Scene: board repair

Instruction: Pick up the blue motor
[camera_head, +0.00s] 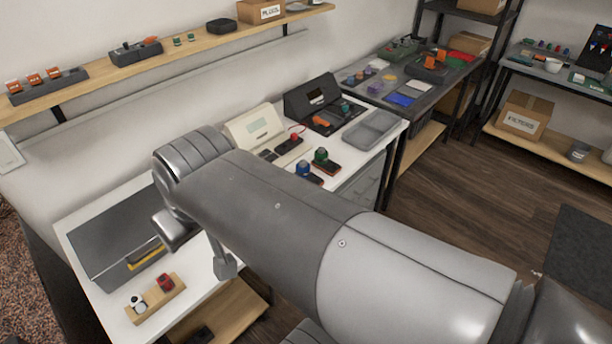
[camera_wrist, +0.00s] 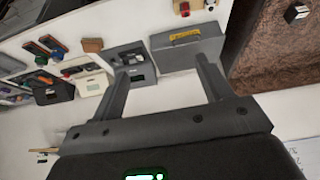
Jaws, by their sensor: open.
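The blue motor (camera_head: 303,169) stands on a dark base on the white worktop, just left of a green motor (camera_head: 322,157). In the wrist view, a small blue part (camera_wrist: 48,40) at the upper left looks like the same motor. My gripper (camera_wrist: 162,66) is open with nothing between its fingers. It is over the worktop near the grey toolbox, well apart from the blue motor. In the head view, my arm hides most of my gripper.
A wooden block (camera_head: 155,299) holds red and white pieces. A cream device (camera_head: 254,128), a black case (camera_head: 313,97) and a grey tray (camera_head: 371,131) are near the motors. A wall shelf (camera_head: 185,52) runs above.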

